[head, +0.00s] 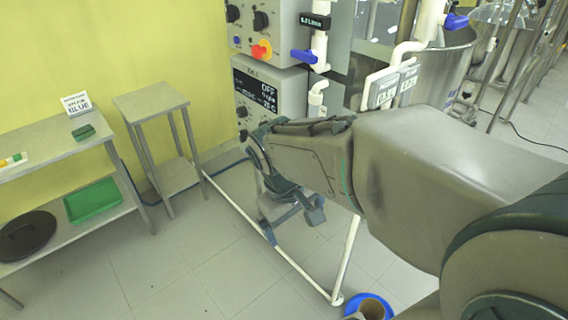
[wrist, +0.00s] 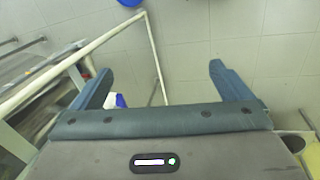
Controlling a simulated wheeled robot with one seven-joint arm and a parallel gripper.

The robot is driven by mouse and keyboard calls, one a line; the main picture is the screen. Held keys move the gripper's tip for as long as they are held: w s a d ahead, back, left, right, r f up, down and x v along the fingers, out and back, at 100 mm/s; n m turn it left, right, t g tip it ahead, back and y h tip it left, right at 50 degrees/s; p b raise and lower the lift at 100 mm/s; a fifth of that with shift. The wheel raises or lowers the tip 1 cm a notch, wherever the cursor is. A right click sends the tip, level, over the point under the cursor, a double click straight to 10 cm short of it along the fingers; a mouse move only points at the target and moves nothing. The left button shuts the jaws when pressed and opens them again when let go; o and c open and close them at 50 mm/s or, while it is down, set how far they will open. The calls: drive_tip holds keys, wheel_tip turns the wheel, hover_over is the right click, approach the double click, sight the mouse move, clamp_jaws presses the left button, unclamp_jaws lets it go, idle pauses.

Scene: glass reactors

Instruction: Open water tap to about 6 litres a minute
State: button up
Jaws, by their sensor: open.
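A blue tap handle (head: 303,56) sits on a white vertical pipe at the top of the head view, below a small black display (head: 315,21) marked L/min. A second blue handle (head: 456,20) is on another white pipe further right. My gripper (head: 291,222) is open and empty, low over the floor in front of the control cabinet, below and apart from the tap. In the wrist view my two fingers (wrist: 160,72) are spread with floor between them. A small blue and white part (wrist: 120,100) shows beside the left finger; I cannot tell what it is.
A control cabinet (head: 268,92) stands behind my gripper. A small steel table (head: 150,101) and a shelf with a green tray (head: 93,200) stand left. Steel vessels (head: 440,70) stand right.

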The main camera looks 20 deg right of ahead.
drive_tip(key=w+d+f+n+g+h+b, duration=0.1)
drive_tip(key=w+d+f+n+h, duration=0.3)
drive_tip(key=w, duration=0.3)
drive_tip(key=w+d+f+n+g+h+b, duration=0.1)
drive_tip(key=w+d+f+n+h, duration=0.1)
drive_tip(key=w+f+n+h, duration=0.4)
drive_tip(key=w+a+f+n+t+h, duration=0.2)
drive_tip(key=w+f+n+t, duration=0.25)
drive_tip(key=w+f, duration=0.25)
drive_tip(key=w+a+f+n+t+h, duration=0.2)
drive_tip(key=w+f+n+t+h, duration=0.1)
drive_tip(key=w+f+n, duration=0.3)
drive_tip(key=shift+m, duration=0.55)
drive_tip(key=x, duration=0.4)
drive_tip(key=p+x, duration=0.1)
drive_tip(key=x, duration=0.4)
drive_tip(key=f+p+x, duration=0.1)
drive_tip(key=x, duration=0.4)
drive_tip(key=shift+w+d, duration=0.1)
drive_tip(key=shift+w, duration=0.05)
drive_tip(key=c, duration=1)
